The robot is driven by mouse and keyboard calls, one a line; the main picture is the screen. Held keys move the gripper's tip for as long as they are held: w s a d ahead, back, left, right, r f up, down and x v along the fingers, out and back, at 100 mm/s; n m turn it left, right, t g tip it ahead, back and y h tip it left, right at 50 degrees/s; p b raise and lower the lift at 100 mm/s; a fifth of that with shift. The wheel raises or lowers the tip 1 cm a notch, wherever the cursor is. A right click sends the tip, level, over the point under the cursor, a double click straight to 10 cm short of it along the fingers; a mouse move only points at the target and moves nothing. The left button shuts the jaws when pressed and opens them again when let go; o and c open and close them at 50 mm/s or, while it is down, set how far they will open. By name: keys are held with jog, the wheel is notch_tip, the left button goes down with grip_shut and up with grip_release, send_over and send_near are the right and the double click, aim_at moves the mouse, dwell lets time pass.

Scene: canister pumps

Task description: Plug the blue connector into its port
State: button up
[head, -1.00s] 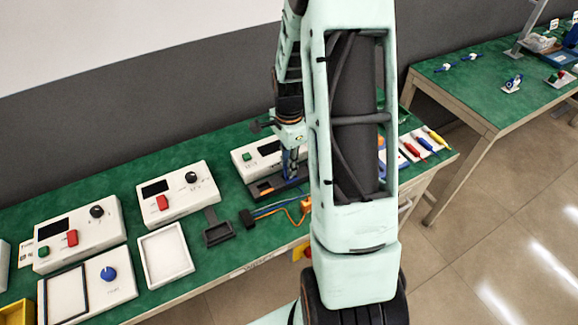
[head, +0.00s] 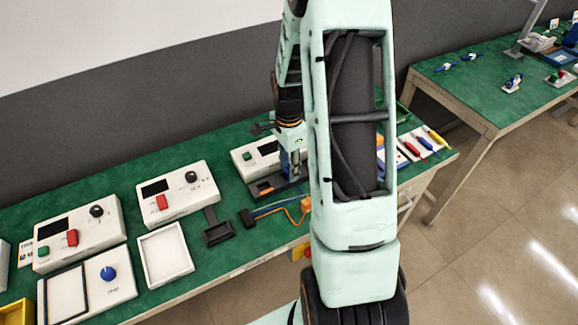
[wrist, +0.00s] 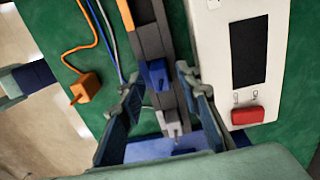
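The blue connector (wrist: 156,74) sits in a dark grey rack (wrist: 150,40) in the wrist view. My gripper (wrist: 162,80) is open, its two blue-padded fingers on either side of the rack, with the blue connector near the fingertips. I cannot tell whether either finger touches it. A grey connector (wrist: 169,121) sits in the same rack, nearer the palm. In the head view my gripper (head: 290,172) points down at the rack (head: 272,188); the arm partly hides this area. I cannot make out the port for the blue connector.
An orange connector (wrist: 86,88) with an orange cable lies on the green table beside the rack. A white box (wrist: 230,70) with a dark screen and red switch stands close on the other side. More white devices (head: 84,236) stand to the left in the head view.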

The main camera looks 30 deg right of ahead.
notch_tip(320, 180, up, 12)
dwell(0.4)
dwell(0.3)
